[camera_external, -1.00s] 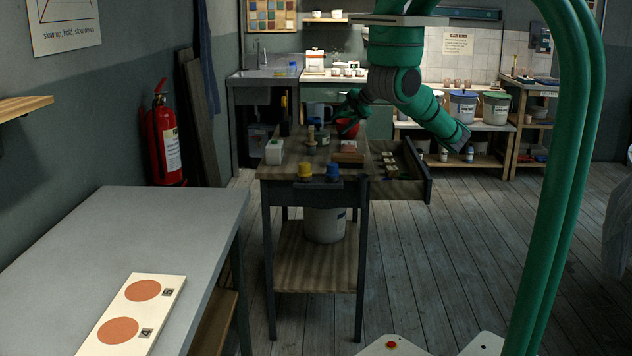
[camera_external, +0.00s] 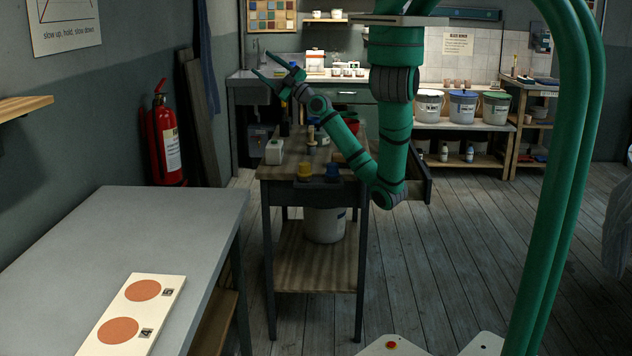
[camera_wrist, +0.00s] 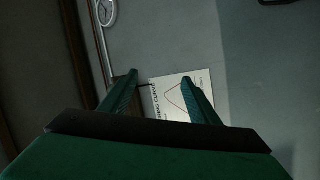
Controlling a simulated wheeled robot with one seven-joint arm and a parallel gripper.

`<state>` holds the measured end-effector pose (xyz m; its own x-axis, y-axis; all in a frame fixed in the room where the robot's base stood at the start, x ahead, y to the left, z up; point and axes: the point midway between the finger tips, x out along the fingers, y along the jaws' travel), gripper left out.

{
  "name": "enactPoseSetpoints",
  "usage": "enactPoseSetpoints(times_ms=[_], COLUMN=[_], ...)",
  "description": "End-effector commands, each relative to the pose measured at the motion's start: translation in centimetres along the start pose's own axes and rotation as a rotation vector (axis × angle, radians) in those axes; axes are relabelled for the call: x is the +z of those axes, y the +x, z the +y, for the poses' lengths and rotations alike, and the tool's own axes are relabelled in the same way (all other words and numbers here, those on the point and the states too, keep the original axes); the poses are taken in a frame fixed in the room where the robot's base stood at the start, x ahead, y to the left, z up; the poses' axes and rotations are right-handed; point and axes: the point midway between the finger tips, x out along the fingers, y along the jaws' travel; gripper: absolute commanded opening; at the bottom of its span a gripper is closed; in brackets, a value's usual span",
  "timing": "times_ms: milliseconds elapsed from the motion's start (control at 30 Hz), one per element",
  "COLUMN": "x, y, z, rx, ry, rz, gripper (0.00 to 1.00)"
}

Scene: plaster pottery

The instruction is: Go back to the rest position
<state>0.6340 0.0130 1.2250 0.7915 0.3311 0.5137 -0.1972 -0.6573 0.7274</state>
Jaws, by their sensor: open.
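My gripper (camera_external: 265,65) is raised above the far left end of the small dark-legged table (camera_external: 290,187), in front of the sink area. Its two fingers are spread apart and point up and to the left. Nothing shows between them. My green arm is folded, its elbow low beside the table's right side. In the wrist view my gripper (camera_wrist: 158,78) faces the wall, with a firing-curve poster (camera_wrist: 182,97) beyond the fingers.
A grey table (camera_external: 165,225) stands at left. A fire extinguisher (camera_external: 163,140) hangs on the wall.

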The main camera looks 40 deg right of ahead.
Motion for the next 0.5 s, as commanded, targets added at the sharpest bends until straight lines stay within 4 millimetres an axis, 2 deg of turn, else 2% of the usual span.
enactPoseSetpoints(times_ms=[267, 500], x=[-0.3, 0.4], y=[-2.4, -6.6], z=[-1.1, -4.1], rx=[0.163, 0.265], ry=[0.279, 0.501], rz=[-0.076, -0.179], gripper=[0.56, 0.56])
